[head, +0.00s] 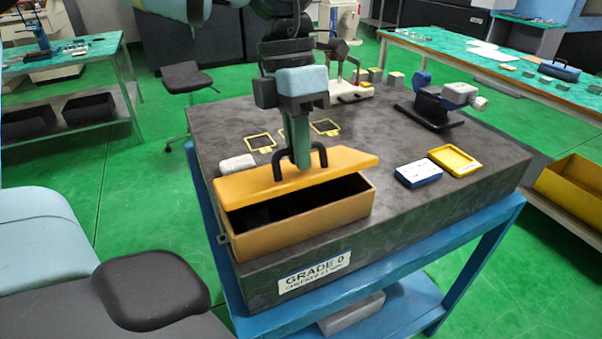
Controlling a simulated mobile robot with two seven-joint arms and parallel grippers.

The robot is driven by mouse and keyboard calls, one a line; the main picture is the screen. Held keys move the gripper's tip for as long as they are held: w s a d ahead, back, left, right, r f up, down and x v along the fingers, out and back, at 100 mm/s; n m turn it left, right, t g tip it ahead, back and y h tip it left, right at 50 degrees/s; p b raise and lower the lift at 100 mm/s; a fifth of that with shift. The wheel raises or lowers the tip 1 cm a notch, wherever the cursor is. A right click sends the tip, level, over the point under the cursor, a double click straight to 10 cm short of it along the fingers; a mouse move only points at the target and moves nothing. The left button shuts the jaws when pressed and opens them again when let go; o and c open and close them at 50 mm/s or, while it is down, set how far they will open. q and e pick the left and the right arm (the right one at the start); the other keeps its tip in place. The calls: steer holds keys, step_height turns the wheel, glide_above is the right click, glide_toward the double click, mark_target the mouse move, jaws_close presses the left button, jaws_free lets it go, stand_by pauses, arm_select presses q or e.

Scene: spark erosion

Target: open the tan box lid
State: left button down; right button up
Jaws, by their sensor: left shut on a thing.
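The tan box (305,219) stands at the front left of a dark stone plate, its dark inside partly showing. Its tan lid (345,161) is raised and tilted above the box, with a gap along the front. My left gripper (302,160) points down from above and is shut on the black handle (283,166) of the lid. The back of the box and the far edge of the lid's underside are hidden. My right gripper is not in the view.
The dark stone plate (400,225) rests on a blue stand (462,262). A blue case (418,174) and a yellow tray (456,161) lie right of the box. A whitish block (237,162) lies behind its left end. A black fixture (430,110) stands at the back right.

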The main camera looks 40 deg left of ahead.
mark_target(289, 166)
arm_select(q)
steer(key=shift+a, duration=0.15)
steer(key=shift+w+a+r+p, duration=0.35)
steer(key=shift+a+r, duration=0.2)
steer(key=shift+a, duration=0.2)
stand_by(0.4)
steer(key=shift+w+a+r, duration=0.2)
steer(key=shift+a+r, duration=0.05)
steer(key=shift+a, duration=0.3)
steer(key=shift+w+a+r, duration=0.1)
steer(key=shift+w+a, duration=0.05)
steer(key=shift+a, duration=0.25)
